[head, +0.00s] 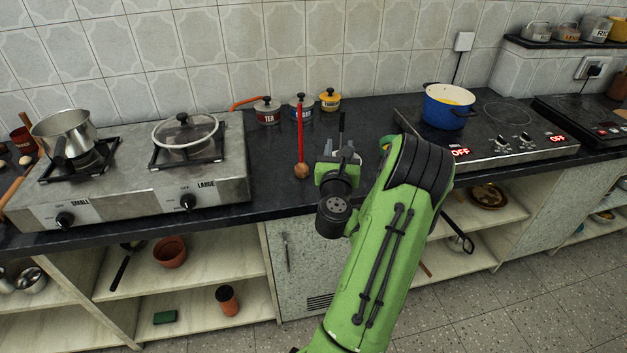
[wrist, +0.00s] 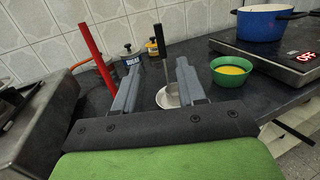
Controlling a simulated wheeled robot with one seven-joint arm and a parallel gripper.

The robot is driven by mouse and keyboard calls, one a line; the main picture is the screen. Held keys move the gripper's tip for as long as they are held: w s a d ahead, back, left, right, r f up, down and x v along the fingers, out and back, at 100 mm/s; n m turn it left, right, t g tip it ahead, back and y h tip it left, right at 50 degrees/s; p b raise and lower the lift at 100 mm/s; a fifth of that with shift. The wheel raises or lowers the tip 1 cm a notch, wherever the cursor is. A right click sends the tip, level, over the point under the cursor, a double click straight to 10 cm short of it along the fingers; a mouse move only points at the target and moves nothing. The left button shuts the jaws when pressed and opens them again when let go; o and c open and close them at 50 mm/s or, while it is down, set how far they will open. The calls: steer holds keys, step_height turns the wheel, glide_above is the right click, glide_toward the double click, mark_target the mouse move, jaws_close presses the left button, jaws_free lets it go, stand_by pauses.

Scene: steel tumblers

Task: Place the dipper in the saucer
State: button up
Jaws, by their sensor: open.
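A steel dipper (wrist: 169,97) with an upright black handle shows in the wrist view, in the gap between my fingers. Its handle (head: 341,124) rises behind my gripper in the head view. My gripper (wrist: 158,68) is open, with one finger to each side of the dipper; I see no contact. In the head view my gripper (head: 341,156) is over the black counter and hides the dipper's cup. I cannot make out a saucer in either view.
A red-handled tool with a round brown end (head: 301,171) stands left of my gripper. A green bowl with yellow contents (wrist: 231,73) is close on the right. Labelled canisters (head: 301,109) stand behind. Stoves (head: 130,170) flank the counter; a blue pot (head: 447,108) is on the right one.

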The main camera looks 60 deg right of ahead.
steer(key=w+a+r+n+t+y, duration=0.3)
steer(key=w+a+n+t+y, duration=0.15)
steer(key=w+a+n, duration=0.35)
steer(key=w+a+r+n+t+y, duration=0.3)
steer(key=w+a+n+t+y, duration=0.15)
steer(key=w+a+n, duration=0.35)
steer(key=w+a+f+n+g+y, duration=0.1)
steer(key=w+a+n+g+y, duration=0.15)
steer(key=a+n+y, duration=1.1)
steer(key=s+a+f+n+g+h, duration=0.1)
steer(key=s+a+n+g+h, duration=0.2)
steer(key=a+n, duration=0.45)
steer(key=s+a+f+n+g+h, duration=0.1)
steer(key=s+a+f+n+g, duration=0.1)
steer(key=s+a+n, duration=0.55)
steer(key=s+n+g+h, duration=0.1)
steer(key=s+n+g, duration=0.3)
steer(key=s, duration=1)
steer(key=shift+s+d+h, duration=0.15)
steer(key=shift+h, duration=0.2)
